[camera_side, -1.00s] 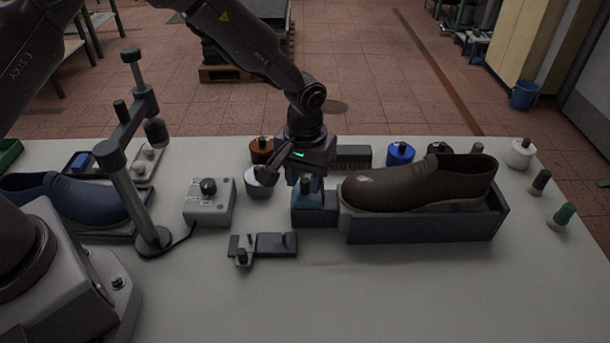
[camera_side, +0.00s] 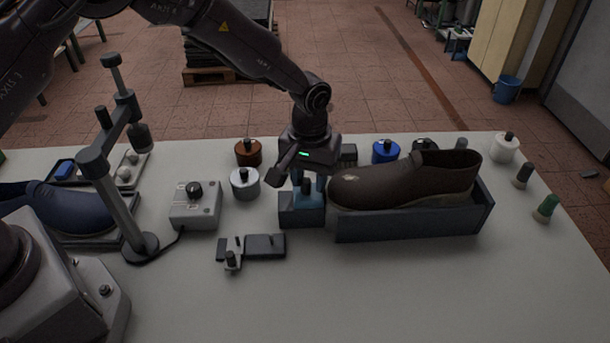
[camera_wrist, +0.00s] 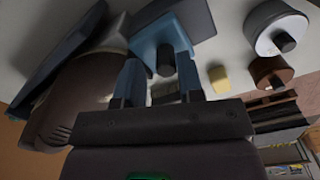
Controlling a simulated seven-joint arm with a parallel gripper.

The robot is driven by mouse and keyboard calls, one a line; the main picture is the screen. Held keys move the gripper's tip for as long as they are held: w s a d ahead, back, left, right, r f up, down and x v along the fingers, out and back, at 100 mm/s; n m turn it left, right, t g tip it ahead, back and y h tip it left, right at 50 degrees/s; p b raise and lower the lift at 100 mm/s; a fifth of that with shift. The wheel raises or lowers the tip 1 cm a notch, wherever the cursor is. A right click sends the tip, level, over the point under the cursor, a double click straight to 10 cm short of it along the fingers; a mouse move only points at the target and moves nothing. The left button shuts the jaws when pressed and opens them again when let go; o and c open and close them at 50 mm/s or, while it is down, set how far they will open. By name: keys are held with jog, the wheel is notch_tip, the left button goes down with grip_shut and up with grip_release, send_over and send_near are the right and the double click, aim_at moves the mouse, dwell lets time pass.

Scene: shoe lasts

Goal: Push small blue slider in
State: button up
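The small blue slider (camera_side: 308,199) sits in a dark blue block at the left end of the long tray. In the wrist view the slider (camera_wrist: 151,38) shows as a blue plate with an upright black knob (camera_wrist: 166,61). My gripper (camera_side: 309,184) is right above the slider, pointing down. In the wrist view its two blue-grey fingers (camera_wrist: 160,68) stand apart, one on each side of the knob. A gap shows at least on the left of the knob; contact on the right I cannot tell. The hand hides part of the slider from the side.
A brown shoe (camera_side: 405,180) lies in the dark blue tray (camera_side: 415,226) just right of my gripper. White (camera_side: 245,183), brown (camera_side: 248,152) and blue (camera_side: 385,151) knobbed cylinders stand nearby. A grey control box (camera_side: 195,207) is left.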

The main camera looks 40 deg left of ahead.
aim_at(309, 180)
jog(key=shift+o, duration=0.4)
notch_tip(309, 180, up, 13)
dwell(0.4)
jog(key=s+a+r+m+t, duration=0.1)
jog(key=s+a+r, duration=0.3)
jog(key=s, duration=0.4)
jog(key=s+a+r+m+t, duration=0.2)
jog(key=s+a+r, duration=0.2)
jog(key=s, duration=0.5)
jog(key=s+a+r+m+t, duration=0.1)
jog(key=s+a+r+t, duration=0.1)
jog(key=s+a+r, duration=0.3)
jog(key=s+a, duration=0.1)
jog(key=s, duration=0.3)
jog(key=shift+s, duration=0.2)
